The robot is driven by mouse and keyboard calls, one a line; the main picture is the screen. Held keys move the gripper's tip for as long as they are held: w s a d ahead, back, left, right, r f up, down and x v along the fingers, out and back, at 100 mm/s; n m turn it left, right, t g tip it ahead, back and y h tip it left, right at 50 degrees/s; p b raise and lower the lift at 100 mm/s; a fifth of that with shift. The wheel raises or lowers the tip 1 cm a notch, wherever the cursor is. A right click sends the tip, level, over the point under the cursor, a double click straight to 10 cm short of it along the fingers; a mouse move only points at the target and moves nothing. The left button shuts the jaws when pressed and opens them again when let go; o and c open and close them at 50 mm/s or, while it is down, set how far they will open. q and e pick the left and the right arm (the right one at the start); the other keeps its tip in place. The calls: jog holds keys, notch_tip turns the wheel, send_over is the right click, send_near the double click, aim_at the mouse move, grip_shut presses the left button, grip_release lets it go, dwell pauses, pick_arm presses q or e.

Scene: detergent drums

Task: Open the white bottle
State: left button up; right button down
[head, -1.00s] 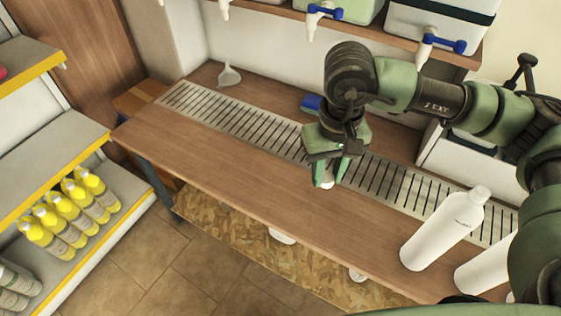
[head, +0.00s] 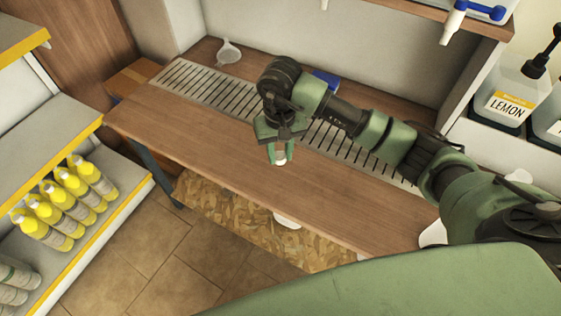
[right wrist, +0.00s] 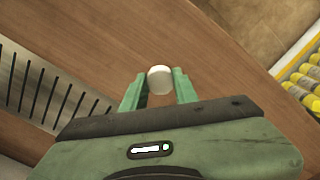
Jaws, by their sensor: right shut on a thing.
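My right gripper (head: 279,158) is above the wooden counter, in front of the slotted metal strip. It is shut on a small round white cap (right wrist: 160,79), which sits between the fingertips in the right wrist view. A little of the cap also shows between the fingers in the head view. A white bottle (head: 432,236) shows only in part at the counter's right end, mostly hidden behind my right arm. Another white piece (head: 519,176) shows above the arm; I cannot tell whether it is a bottle top. My left gripper is not in view.
The wooden counter (head: 190,140) is clear left of my gripper. A LEMON container (head: 507,98) stands at right.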

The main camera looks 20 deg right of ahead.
aim_at(280, 171)
notch_tip(280, 171, down, 5)
jog(key=shift+f, duration=0.1)
dwell(0.3)
jog(key=shift+f, duration=0.2)
jog(key=c, duration=1.1)
grip_release()
jog(key=shift+r, duration=0.1)
